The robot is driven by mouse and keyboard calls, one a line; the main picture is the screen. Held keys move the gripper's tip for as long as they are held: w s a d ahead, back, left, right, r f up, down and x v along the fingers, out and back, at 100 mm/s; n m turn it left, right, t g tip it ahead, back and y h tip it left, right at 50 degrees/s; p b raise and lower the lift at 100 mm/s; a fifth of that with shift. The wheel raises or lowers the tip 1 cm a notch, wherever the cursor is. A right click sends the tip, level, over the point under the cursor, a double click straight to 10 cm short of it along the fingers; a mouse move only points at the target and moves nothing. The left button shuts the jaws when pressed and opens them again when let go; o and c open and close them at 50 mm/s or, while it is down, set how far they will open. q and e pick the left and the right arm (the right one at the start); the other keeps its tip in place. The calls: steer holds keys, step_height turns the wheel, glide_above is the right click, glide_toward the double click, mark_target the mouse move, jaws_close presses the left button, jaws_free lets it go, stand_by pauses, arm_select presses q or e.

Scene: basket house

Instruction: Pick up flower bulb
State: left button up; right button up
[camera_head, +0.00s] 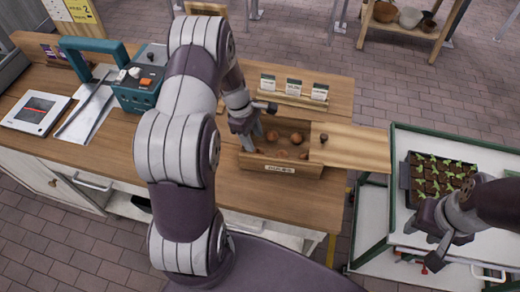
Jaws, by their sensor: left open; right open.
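Several round brown flower bulbs lie in a wooden box on the table; one bulb (296,138) is near the middle and another bulb (271,135) is close to my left gripper. The wooden box (280,168) has a label on its front. My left gripper (264,118) is open at the box's left end, its fingers pointing over and partly into the box. Nothing shows clearly between its fingers. My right gripper (437,240) is open and empty at the right, over the cart, away from the bulbs.
A wooden board (357,146) sticks out from the box's right side, with a small dark thing on its left end. A card rack (293,95) stands behind the box. A teal machine (143,85) is at left. The cart (400,165) holds a seedling tray (440,175).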

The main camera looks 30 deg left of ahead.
mark_target(257, 149)
arm_select(q)
steer(key=p+x, duration=0.1)
steer(key=x, duration=0.2)
steer(key=p+x, duration=0.1)
steer(key=x, duration=0.2)
steer(key=shift+w+a+f, duration=0.1)
steer(key=shift+a, duration=0.15)
steer(key=shift+w+f, duration=0.1)
steer(key=shift+f, duration=0.15)
steer(key=c, duration=0.8)
steer(key=shift+r, duration=0.15)
